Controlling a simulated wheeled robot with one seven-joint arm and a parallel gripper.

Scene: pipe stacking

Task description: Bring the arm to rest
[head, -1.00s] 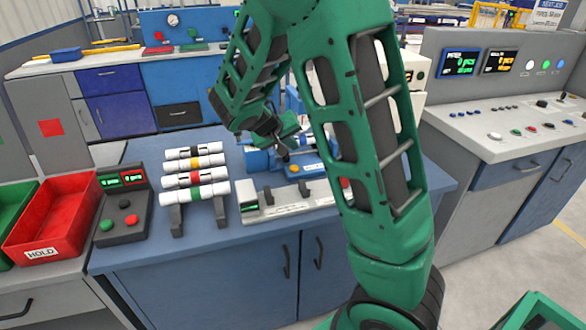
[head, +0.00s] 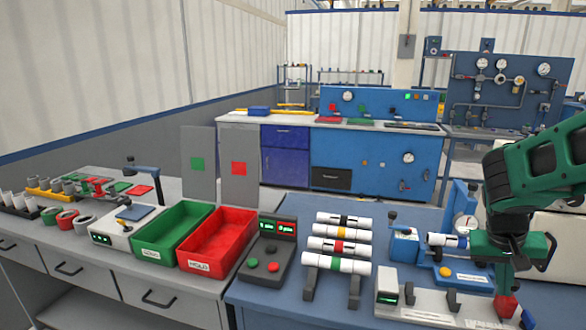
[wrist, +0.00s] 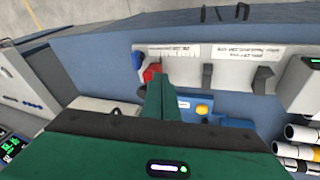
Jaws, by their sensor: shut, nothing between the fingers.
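My gripper (head: 504,280) hangs at the right of the head view, pointing down over the right part of the blue bench. Its green fingers (wrist: 160,96) are together and empty in the wrist view. Several white pipes with coloured bands (head: 338,246) lie stacked on a dark rack left of my gripper, clear of it. They also show at the lower right of the wrist view (wrist: 300,150). A white measuring fixture (head: 430,305) with dark cradles lies below and left of the fingers. A red part (head: 507,306) shows just below the fingertips; contact cannot be told.
A blue device (head: 405,247) and a blue fixture with a dial stand behind the white fixture, close to my gripper. A button box (head: 268,250), a red bin (head: 217,243) and a green bin (head: 172,233) stand to the left.

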